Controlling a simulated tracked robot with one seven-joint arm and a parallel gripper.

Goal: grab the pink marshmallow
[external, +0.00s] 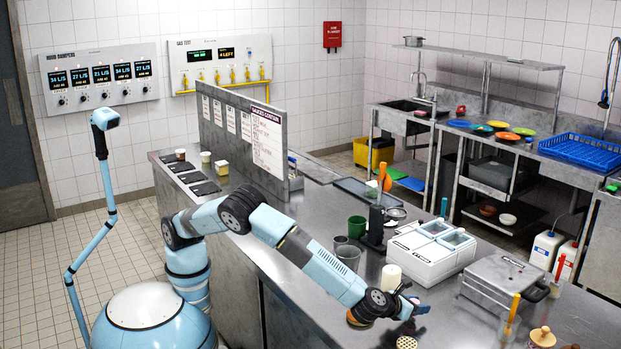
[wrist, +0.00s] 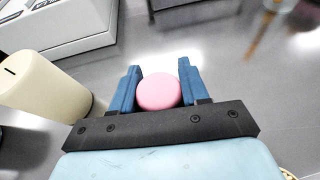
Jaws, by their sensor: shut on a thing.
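The pink marshmallow (wrist: 159,92) is a small rounded pink piece. In the wrist view it sits between the two blue fingers of my gripper (wrist: 157,88), which are shut on it. Its lower part is hidden by the dark gripper body. In the external view my gripper (external: 408,306) is low over the steel counter, near its front edge. I cannot make out the marshmallow in the external view, and I cannot tell whether it is clear of the counter.
A cream cylinder (wrist: 45,88) stands close left of my gripper. A white machine with lidded compartments (external: 428,252) is behind it. A steel press-like box (external: 505,279) stands to the right, with an orange-handled tool (external: 513,308) beside it. Bare counter (wrist: 215,55) lies ahead of the fingers.

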